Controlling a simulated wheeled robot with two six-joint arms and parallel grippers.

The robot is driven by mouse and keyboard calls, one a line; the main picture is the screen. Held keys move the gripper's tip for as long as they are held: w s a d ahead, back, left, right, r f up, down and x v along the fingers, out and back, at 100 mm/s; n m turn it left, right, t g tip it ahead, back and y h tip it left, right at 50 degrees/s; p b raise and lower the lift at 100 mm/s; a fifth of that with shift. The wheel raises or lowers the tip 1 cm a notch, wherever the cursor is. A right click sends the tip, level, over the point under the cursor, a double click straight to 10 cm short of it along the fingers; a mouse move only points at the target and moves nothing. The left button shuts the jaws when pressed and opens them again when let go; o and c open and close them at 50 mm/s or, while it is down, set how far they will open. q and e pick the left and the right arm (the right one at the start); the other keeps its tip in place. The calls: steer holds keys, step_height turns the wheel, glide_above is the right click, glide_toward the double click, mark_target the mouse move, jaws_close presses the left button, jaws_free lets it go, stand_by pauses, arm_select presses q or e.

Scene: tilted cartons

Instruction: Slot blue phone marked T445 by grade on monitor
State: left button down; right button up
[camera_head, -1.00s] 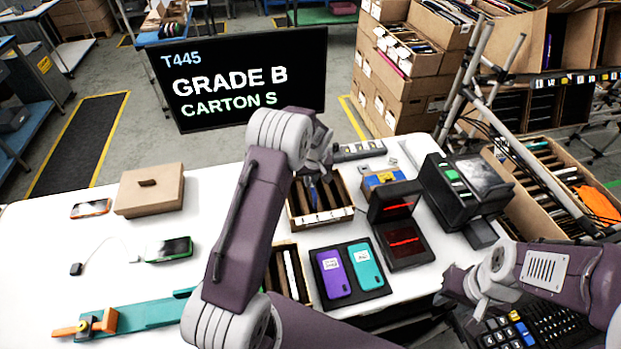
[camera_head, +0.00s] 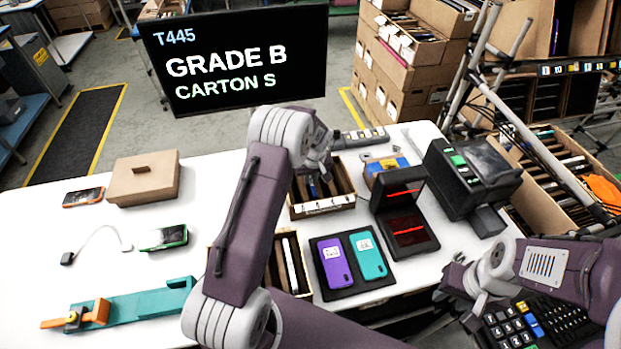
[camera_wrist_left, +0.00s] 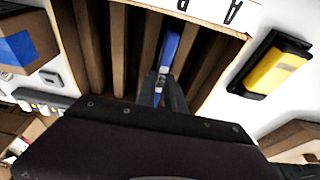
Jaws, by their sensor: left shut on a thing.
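My left gripper (camera_head: 318,172) is shut on the blue phone. In the left wrist view, the phone (camera_wrist_left: 169,48) stands edge-on between the fingertips (camera_wrist_left: 163,92), in line with the brown dividers of a slotted carton (camera_wrist_left: 118,45). In the head view this carton (camera_head: 322,207) has letter labels along its front rim; how deep the phone sits in it I cannot tell. The monitor (camera_head: 240,60) reads T445, GRADE B, CARTON S. A second slotted carton (camera_head: 303,262) is partly hidden by my left arm. My right gripper (camera_head: 458,295) hangs at the table's front right; its jaws are unclear.
A black tray (camera_head: 349,290) holds a purple phone (camera_head: 334,262) and a teal phone (camera_head: 368,254). An open black box with red lines (camera_head: 408,232) and a black machine (camera_head: 472,180) stand at right. A lidded brown box (camera_head: 144,178) and green-edged phone (camera_head: 163,238) lie left.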

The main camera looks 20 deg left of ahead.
arm_select(q)
steer(key=shift+f+b, duration=0.25)
steer(key=shift+b, duration=0.05)
stand_by(0.5)
stand_by(0.4)
steer(key=c, duration=1.3)
jaws_free()
steer(key=shift+c, duration=0.2)
steer(key=b+v, duration=0.1)
steer(key=v, duration=0.8)
steer(key=shift+d, duration=0.1)
step_height(320, 180, up, 7)
steer(key=p, duration=0.5)
